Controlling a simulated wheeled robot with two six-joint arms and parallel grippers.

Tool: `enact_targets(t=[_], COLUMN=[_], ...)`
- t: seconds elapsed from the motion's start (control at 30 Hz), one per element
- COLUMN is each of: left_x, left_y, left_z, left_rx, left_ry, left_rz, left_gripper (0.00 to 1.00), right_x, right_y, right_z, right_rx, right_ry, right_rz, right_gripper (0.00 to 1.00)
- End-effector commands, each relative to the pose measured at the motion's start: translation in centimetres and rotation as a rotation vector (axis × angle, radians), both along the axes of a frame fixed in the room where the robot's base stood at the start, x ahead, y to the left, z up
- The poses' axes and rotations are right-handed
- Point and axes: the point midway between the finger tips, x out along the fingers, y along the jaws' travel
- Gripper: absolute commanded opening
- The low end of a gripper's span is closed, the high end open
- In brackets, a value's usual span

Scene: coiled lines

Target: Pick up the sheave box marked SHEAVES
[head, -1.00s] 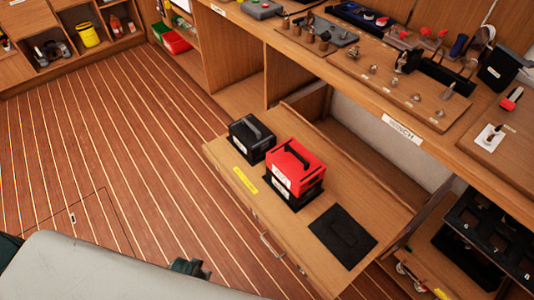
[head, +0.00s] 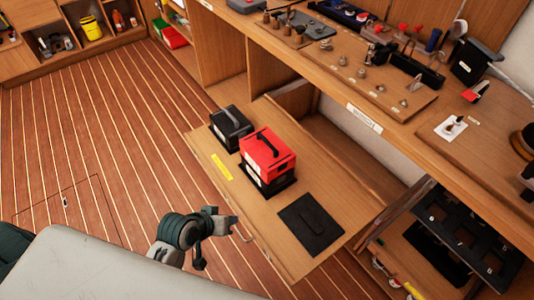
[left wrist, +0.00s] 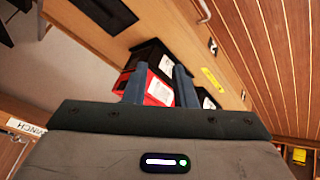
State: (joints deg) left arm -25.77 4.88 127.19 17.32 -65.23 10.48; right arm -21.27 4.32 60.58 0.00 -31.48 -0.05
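A red box with black handle and black base (head: 268,158) stands on the pulled-out drawer (head: 310,260). A black box with a handle (head: 231,127) stands behind it to the left. Both bear white labels too small to read, so I cannot tell which says SHEAVES. My left gripper (head: 224,224) is off the drawer's front edge, apart from the boxes. In the left wrist view its two blue-grey fingers (left wrist: 160,80) are spread with nothing held; the red box (left wrist: 151,84) shows beyond and between them, the black box (left wrist: 207,99) to the right. My right gripper is not in view.
An empty black mat (head: 311,224) lies at the drawer's right. A yellow label (head: 221,166) is near its left edge. The workbench (head: 340,85) with tools overhangs behind. A black rack (head: 455,235) stands lower right. The plank floor (head: 110,140) at left is clear.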

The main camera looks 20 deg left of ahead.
Motion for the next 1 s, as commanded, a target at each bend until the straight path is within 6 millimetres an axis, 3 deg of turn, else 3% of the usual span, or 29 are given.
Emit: enact_targets(t=[0.3,0.5,0.7,1.0], left_x=[8.5,14.8,17.7,22.1], left_y=[-2.9,-2.4,-1.2,-1.9], left_z=[0.6,1.2,1.2,0.5], left_rx=[-0.433,-0.798,-0.981,-1.003], left_ry=[-0.199,-0.327,-0.386,-0.394], left_rz=[0.223,0.473,0.624,0.642], left_gripper=[0.24,0.24,0.24,0.24], right_x=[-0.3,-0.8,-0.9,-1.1], right_y=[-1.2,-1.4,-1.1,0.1], right_z=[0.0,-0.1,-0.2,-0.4], right_rx=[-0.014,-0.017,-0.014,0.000], right_ry=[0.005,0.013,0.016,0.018], right_rz=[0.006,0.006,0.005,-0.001], right_gripper=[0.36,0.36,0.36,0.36])
